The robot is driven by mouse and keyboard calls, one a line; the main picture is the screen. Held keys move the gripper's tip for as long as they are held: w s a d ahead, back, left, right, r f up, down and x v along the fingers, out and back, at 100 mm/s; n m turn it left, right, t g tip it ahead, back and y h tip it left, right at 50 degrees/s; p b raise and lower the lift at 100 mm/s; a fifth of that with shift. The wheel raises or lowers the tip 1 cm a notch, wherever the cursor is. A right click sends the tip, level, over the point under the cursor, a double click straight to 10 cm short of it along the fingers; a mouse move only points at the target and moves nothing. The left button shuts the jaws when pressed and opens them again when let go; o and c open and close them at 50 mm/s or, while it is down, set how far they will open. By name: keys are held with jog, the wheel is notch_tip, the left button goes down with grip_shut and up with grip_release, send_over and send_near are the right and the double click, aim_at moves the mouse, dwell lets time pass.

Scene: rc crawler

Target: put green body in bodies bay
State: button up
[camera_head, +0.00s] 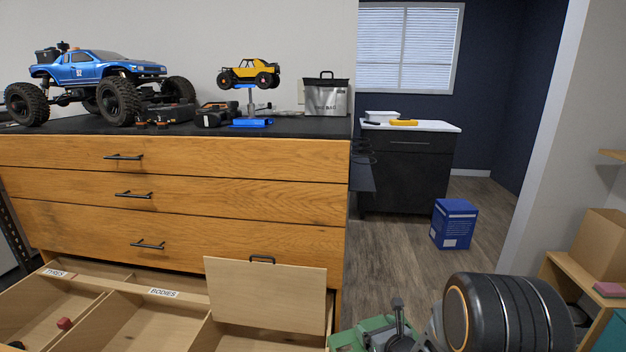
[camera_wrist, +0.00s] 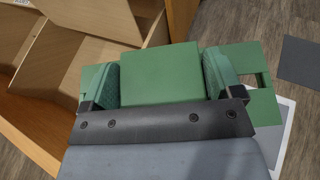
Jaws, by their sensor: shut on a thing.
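The green body (camera_wrist: 158,72) is a boxy green shell with a flat top and a cut-out plate (camera_wrist: 262,105) at its right in the wrist view. My gripper (camera_wrist: 160,80) is shut on it, with a textured pad on each side. In the head view the green body (camera_head: 347,341) shows only in part at the bottom edge, right of the open drawer and outside it. The bodies bay (camera_head: 150,325), behind the BODIES label (camera_head: 163,293), is an open wooden compartment in the middle of the drawer. Its visible floor looks bare.
A wooden lid with a handle (camera_head: 266,296) stands tilted over the drawer's right compartment. The tyres bay (camera_head: 40,300) at left holds a small red piece (camera_head: 65,323). A blue box (camera_head: 453,224) stands on the floor, and shelving (camera_head: 570,275) is at right.

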notch_tip(320, 180, up, 36)
jog(key=p, duration=2.8)
jog(key=shift+r+p, duration=0.2)
jog(key=shift+p, duration=0.15)
jog(key=shift+a, duration=0.1)
